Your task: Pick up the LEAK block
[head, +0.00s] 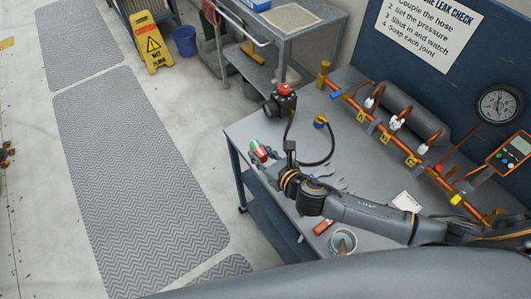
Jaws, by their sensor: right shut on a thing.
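A small red, green and white block (260,150) is at the left edge of the grey bench (375,165). It is probably the LEAK block, but its lettering is too small to read. My right gripper (268,157) is at the block, with its arm reaching in from the right across the bench. It is shut on the block. The fingers are dark and partly hidden by the wrist, and I cannot tell whether the block is clear of the bench top. My left gripper is not in view.
A dark unit with a red knob (286,91) and a black hose (322,163) are beyond the gripper. A copper manifold (385,128) runs along the back. Wrenches, a cup (343,241) and a white card (405,201) are near my arm. The floor mat (135,165) is clear.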

